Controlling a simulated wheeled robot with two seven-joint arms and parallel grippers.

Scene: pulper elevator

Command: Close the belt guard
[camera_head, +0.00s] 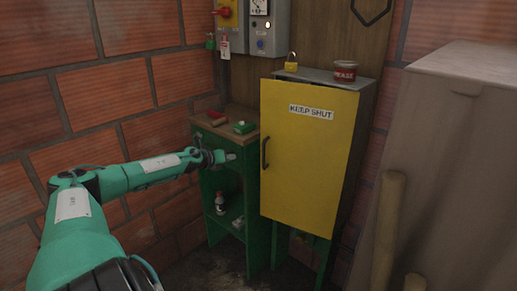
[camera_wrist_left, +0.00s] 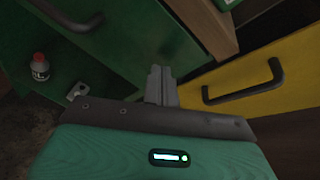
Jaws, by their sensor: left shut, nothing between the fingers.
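The belt guard appears as a yellow door (camera_head: 308,160) with a KEEP SHUT label and a dark handle (camera_head: 264,153) on its left edge. The door lies about flush with the front of its cabinet; I cannot tell whether a small gap remains. In the left wrist view, the yellow door (camera_wrist_left: 270,65) and its black handle (camera_wrist_left: 243,88) are at the right. My left gripper (camera_head: 231,157) is left of the handle, in front of the green bench. Its fingers (camera_wrist_left: 162,78) are shut and empty, apart from the handle. My right gripper is out of view.
A green bench (camera_head: 227,181) holds a red item (camera_head: 215,114) and a green item (camera_head: 244,127) on top, with a bottle (camera_head: 220,203) below. A yellow padlock (camera_head: 291,63) and red GREASE tin (camera_head: 345,71) stand on the cabinet. A large bin (camera_head: 455,160) blocks the right.

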